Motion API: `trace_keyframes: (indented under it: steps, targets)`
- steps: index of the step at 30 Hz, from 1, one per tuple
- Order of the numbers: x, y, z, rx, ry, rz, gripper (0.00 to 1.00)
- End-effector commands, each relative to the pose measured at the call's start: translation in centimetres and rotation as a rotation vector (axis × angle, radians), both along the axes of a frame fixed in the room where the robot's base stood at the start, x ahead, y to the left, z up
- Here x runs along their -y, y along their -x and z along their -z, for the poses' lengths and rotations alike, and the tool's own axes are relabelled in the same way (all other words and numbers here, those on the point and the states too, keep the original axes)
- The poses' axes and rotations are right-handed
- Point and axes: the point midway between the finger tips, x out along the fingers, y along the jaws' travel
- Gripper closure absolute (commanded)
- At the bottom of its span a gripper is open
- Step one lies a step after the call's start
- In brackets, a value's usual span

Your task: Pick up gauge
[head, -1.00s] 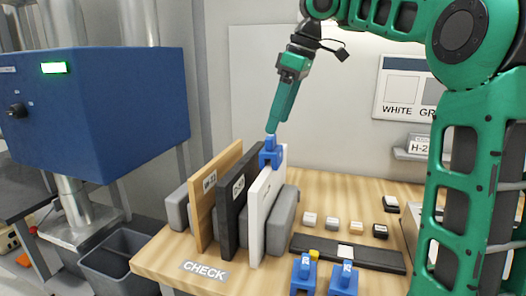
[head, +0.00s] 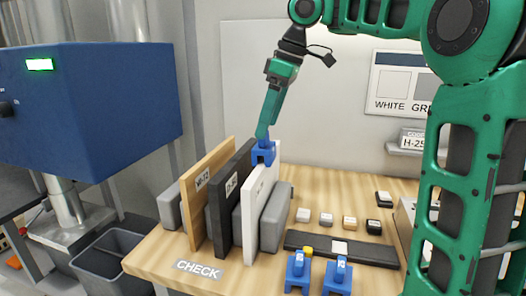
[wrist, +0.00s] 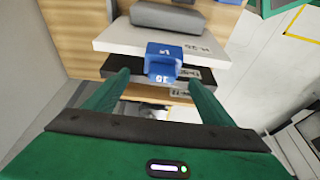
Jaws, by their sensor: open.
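A blue gauge (head: 263,153) sits on the top edge of the upright white panel (head: 262,200). In the wrist view the gauge (wrist: 163,62) shows a white label and lies between the ends of my two fingers. My gripper (head: 264,134) points down at it from above. My gripper also shows in the wrist view (wrist: 160,78), its fingers apart, one on each side of the gauge. I cannot tell whether either finger touches it. Two more blue gauges, a left one (head: 298,272) and a right one (head: 338,275), stand at the table's front.
A black panel (head: 231,195) and a wooden panel (head: 207,200) stand upright left of the white panel, with grey blocks between and beside them. A dark strip (head: 370,254) and several small sample blocks lie to the right. A blue machine (head: 90,110) stands at left.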

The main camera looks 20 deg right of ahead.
Motion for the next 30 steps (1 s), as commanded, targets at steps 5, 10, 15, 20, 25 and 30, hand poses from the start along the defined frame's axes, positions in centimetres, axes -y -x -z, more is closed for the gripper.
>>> trace_keyframes:
  steps: [5, 10, 15, 20, 25, 30]
  targets:
    - [-0.6, -0.2, 1.4, -0.003, -0.003, 0.0, 0.23]
    - [-0.7, -0.4, 2.3, -0.001, -0.001, 0.001, 0.23]
    - [-0.7, -0.4, 2.7, -0.002, 0.0, 0.001, 0.23]
    - [-1.1, -0.5, 3.8, -0.002, 0.0, -0.001, 0.23]
    - [-1.7, -0.8, 5.8, -0.003, 0.0, -0.001, 0.23]
    - [-2.0, -1.1, 7.3, -0.001, -0.001, 0.001, 0.23]
